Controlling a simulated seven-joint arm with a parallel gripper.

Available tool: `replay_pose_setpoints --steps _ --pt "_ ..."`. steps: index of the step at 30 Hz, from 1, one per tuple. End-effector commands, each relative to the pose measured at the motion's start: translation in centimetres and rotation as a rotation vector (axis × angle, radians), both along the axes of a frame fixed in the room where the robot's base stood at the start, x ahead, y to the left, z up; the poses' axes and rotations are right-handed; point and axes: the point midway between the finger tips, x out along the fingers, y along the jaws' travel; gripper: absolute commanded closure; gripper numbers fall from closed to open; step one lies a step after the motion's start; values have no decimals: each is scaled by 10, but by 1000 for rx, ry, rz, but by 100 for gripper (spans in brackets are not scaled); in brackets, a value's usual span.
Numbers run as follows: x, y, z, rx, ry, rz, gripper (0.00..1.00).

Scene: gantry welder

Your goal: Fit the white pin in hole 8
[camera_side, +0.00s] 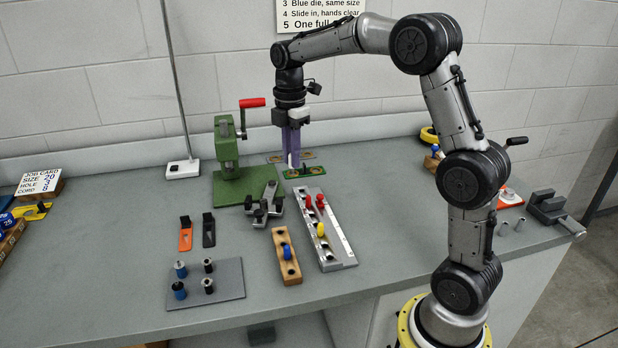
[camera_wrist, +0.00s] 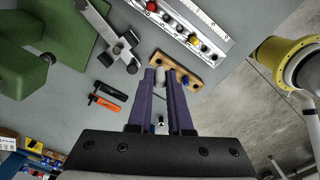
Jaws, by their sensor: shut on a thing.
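My gripper (camera_side: 291,164) has purple fingers and is shut on the white pin. The white pin (camera_wrist: 160,75) shows between the fingertips in the wrist view, and its lower end (camera_side: 290,160) shows in the side view. In the side view the gripper is at the back of the bench, over or near small green plates (camera_side: 304,172).
A wooden block (camera_side: 290,270) with a blue pin stands left of the rail. A green press (camera_side: 228,150) with a red handle and a grey clamp (camera_side: 264,206) are left of the gripper. A grey plate (camera_side: 228,285) with several posts lies at the front left.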

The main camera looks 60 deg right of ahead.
Motion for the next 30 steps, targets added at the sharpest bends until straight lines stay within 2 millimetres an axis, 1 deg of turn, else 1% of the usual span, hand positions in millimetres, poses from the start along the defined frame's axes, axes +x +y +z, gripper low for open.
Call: replay_pose_setpoints --steps 1,6,10,12,14,15,18,21,26,30 --pt "13 -14 -5 1 3 -31 100" --pt "47 -61 -23 1 3 -126 100" --pt "63 -97 -46 1 5 -187 100" --pt "67 -113 -59 1 4 -212 100" --pt "68 -123 -69 1 2 -228 100" --pt "67 -128 -76 1 4 -237 100" --pt "63 -134 -87 0 2 -249 100" --pt "61 -138 -92 0 1 -257 100" --pt "61 -138 -100 0 1 -258 100" --pt "61 -138 -112 0 1 -258 100"
